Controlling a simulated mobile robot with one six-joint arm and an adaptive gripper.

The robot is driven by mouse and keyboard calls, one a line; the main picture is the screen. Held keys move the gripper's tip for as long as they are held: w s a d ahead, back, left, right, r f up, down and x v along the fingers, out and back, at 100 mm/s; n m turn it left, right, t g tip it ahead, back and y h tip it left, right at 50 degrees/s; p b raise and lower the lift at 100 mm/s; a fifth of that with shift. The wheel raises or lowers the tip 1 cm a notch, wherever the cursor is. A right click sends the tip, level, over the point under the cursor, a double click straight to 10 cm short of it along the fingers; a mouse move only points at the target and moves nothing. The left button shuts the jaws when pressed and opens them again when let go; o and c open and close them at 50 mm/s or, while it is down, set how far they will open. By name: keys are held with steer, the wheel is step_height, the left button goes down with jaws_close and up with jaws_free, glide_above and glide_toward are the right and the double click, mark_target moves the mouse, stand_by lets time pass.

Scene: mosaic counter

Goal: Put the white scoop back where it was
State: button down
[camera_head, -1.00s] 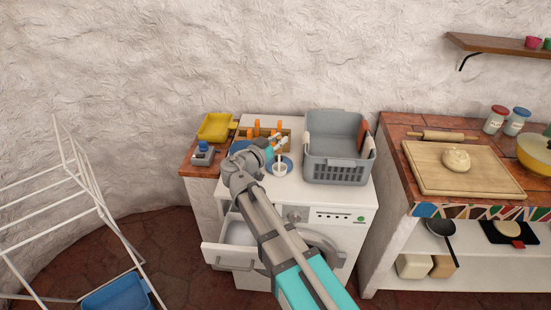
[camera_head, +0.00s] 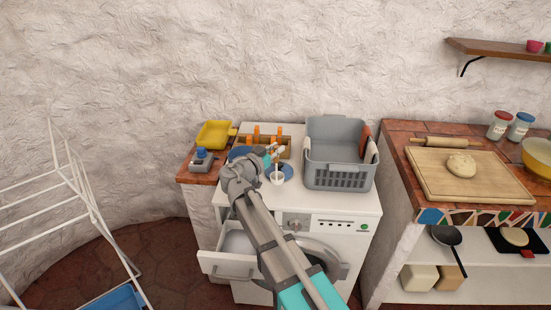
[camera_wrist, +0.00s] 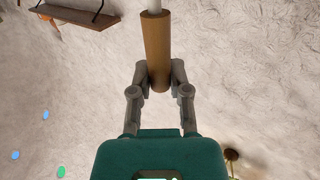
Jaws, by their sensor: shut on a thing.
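The white scoop (camera_head: 277,178) hangs from my gripper (camera_head: 273,152) above the white top of the washing machine (camera_head: 330,208). Its small white cup overlaps a blue round dish (camera_head: 286,168) in the picture; I cannot tell whether they touch. In the wrist view my gripper (camera_wrist: 158,80) is shut around the scoop's tan cylindrical handle (camera_wrist: 157,45). A white shaft runs on from the handle at the top edge, and the cup is out of that view.
A grey laundry basket (camera_head: 340,180) stands just right. Behind is a wooden rack (camera_head: 284,153) with orange-handled items. A yellow tray (camera_head: 213,134) and a grey item with a blue top (camera_head: 202,160) sit left. The detergent drawer (camera_head: 230,266) is pulled out.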

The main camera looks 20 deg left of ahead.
mark_target(276, 158)
steer(key=shift+w+a+f+b, duration=0.15)
steer(key=shift+w+f+b, duration=0.05)
steer(key=shift+f+b, duration=0.2)
steer(key=shift+w+a+f+b, duration=0.1)
steer(key=shift+w+f+b, duration=0.1)
steer(key=shift+f+b, duration=1.35)
steer(key=shift+f, duration=0.25)
steer(key=c, duration=0.6)
jaws_free()
steer(key=shift+r, duration=0.1)
steer(key=shift+r, duration=0.2)
steer(key=v, duration=1.2)
steer(key=shift+f, duration=0.1)
steer(key=shift+d, duration=0.2)
